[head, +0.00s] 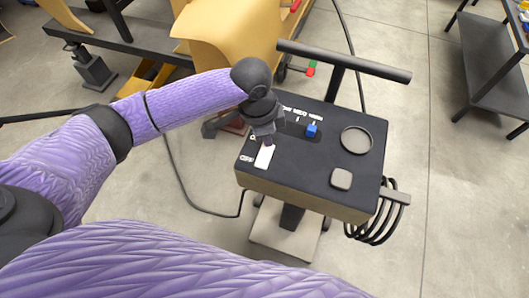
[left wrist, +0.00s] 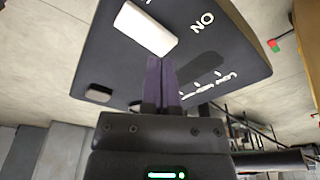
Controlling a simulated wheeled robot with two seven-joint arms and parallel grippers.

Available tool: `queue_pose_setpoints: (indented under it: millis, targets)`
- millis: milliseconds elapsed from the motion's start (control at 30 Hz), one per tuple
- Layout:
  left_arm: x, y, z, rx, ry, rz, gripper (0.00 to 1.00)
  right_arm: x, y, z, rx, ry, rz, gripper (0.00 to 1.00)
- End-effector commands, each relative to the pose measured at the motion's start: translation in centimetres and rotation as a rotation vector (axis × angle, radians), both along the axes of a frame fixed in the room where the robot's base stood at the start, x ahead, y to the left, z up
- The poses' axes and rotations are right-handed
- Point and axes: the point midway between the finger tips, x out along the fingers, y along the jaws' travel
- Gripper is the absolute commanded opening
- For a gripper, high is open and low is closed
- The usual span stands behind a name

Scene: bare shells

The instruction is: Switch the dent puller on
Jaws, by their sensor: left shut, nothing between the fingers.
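The dent puller (head: 310,165) is a box with a dark top on a stand. A white switch (head: 264,156) sits at the left of its top, with a label that looks like "OFF" beside it. The switch also shows in the left wrist view (left wrist: 146,28), where "ON" appears upside down to its right. My left gripper (head: 267,142) is shut and empty, pointing down at the switch. In the left wrist view its purple fingers (left wrist: 161,62) end at the switch's near edge; I cannot tell whether they touch it. My right gripper is not in view.
The top also carries a blue slider knob (head: 311,130), a round dish (head: 356,140) and a pale square button (head: 341,179). A black handle bar (head: 345,61) rises behind. Coiled cables (head: 378,222) hang at the right. A yellow body shell (head: 230,35) stands behind; a dark shelf (head: 485,55) is at right.

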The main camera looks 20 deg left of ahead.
Motion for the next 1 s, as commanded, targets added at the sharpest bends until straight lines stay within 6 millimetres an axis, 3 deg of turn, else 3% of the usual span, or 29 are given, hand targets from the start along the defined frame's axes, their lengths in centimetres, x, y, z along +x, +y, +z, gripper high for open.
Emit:
queue_pose_setpoints:
  millis: [1000]
  targets:
    - [0.0,0.0,-1.6,0.000,0.000,-0.001,0.00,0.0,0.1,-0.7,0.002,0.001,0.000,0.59]
